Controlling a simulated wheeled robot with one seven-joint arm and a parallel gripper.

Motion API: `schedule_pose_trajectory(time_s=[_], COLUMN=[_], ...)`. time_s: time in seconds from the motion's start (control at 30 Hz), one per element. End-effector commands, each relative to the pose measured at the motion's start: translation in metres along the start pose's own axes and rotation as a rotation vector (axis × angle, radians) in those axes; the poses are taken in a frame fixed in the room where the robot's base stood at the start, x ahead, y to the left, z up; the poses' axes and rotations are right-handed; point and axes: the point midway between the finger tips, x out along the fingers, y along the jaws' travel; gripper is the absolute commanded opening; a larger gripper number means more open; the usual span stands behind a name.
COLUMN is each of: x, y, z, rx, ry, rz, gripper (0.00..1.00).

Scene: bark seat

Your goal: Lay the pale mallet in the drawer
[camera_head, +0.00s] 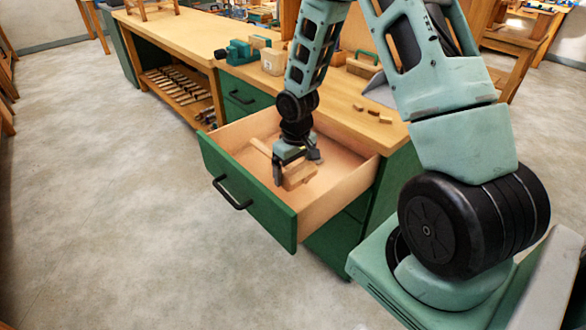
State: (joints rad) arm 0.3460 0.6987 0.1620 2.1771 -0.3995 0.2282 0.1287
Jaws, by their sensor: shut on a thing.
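The green-fronted drawer (227,192) is pulled out from the workbench and its pale wooden inside shows. My gripper (297,171) points down within the drawer's outline. It is shut on the pale mallet (299,178). The mallet's block-shaped head is at the fingers and its handle seems to reach toward the upper left. I cannot tell whether the mallet touches the drawer floor. The gripper and wrist hide part of the mallet.
The bench top (345,98) above the drawer carries small wood pieces (372,111), a brush (364,66) and a teal vise (240,50). A lower shelf (178,90) at the left holds several tools. The floor (110,200) left of the drawer is clear.

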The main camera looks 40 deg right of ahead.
Motion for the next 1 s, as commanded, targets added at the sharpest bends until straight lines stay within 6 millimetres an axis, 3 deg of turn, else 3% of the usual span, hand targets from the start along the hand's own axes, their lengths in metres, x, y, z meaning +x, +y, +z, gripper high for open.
schedule_pose_trajectory(time_s=[0.5,1.0], x=[0.048,0.052], y=[-0.001,0.000], z=[0.003,0.003], rx=[-0.001,-0.001], ry=[0.001,0.001], rz=[-0.001,0.000], gripper=[0.56,0.56])
